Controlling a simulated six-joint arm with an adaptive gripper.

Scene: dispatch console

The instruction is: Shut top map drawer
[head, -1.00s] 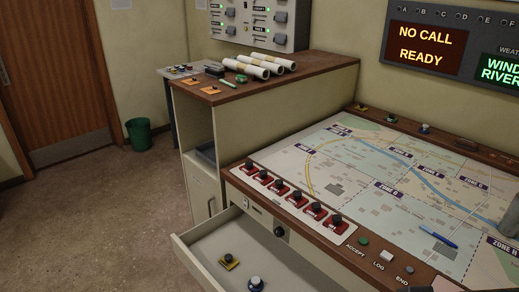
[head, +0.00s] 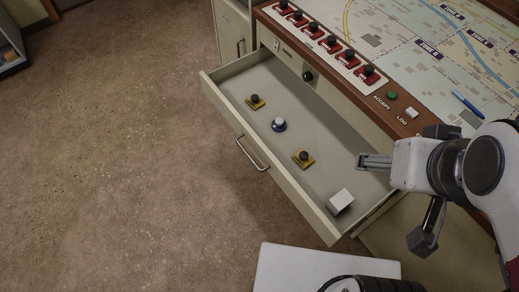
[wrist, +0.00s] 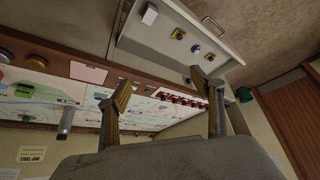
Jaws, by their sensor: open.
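The top map drawer (head: 232,66) stands pulled out from under the map console, its pale tray in plain view. A metal bar handle (head: 252,153) is on its outer front. Inside lie two yellow-based knobs (head: 255,102) (head: 303,159), a blue-based knob (head: 279,124) and a white box (head: 341,201). My gripper (head: 361,162) appears over the right part of the drawer, apart from the handle. In the wrist view my gripper (wrist: 167,92) is open with nothing between its fingers, and the drawer (wrist: 165,50) shows beyond them.
The map console top (head: 405,40) borders the drawer, with red-based switches (head: 332,45) along its edge. A blue pen (head: 467,105) lies on the map. A cabinet (head: 232,30) stands beyond the drawer's far end. The floor (head: 120,150) in front of the drawer is clear.

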